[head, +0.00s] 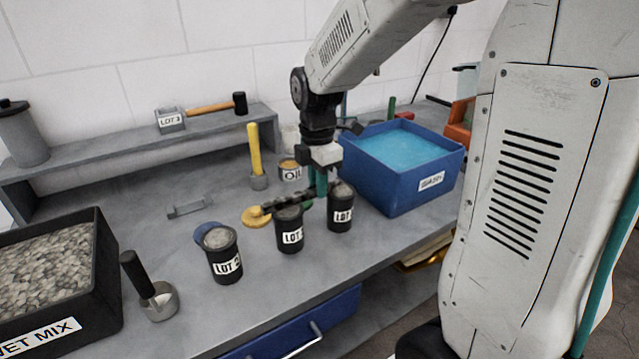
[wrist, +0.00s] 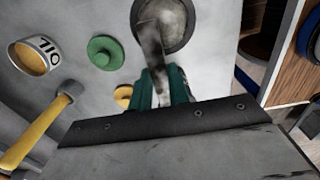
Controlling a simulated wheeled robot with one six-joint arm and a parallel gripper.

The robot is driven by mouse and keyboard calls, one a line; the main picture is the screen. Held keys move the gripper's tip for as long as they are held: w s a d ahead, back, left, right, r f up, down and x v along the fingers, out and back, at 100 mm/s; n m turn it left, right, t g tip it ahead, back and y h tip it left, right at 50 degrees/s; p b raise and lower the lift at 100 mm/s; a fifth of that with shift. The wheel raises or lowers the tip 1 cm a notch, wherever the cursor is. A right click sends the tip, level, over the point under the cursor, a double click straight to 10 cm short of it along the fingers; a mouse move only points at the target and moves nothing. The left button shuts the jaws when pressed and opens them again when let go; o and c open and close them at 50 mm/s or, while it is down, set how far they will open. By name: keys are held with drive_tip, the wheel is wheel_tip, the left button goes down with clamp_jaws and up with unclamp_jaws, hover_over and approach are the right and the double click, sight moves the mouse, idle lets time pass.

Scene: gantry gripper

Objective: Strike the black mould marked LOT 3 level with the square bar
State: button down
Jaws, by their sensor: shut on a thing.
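Three black moulds marked LOT stand in a row along the front: a left mould (head: 224,258), a middle mould (head: 290,232) and a right mould (head: 341,209). Their numbers are too small to read surely. My gripper (head: 319,183), with teal fingers also in the wrist view (wrist: 165,90), is shut on the square bar (wrist: 150,45). In the wrist view the bar's far end lies across the round grey top of a mould (wrist: 172,20), apparently the right one. Contact with the rim is unclear. In the head view the dark bar (head: 277,206) stretches left from the fingers.
A grey block marked LOT 3 (head: 171,120) sits on the shelf beside a mallet (head: 217,106). A blue WASH tub (head: 405,185) stands close right.

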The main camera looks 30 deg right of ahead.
drive_tip(key=shift+w, duration=0.2)
drive_tip(key=shift+r, duration=3)
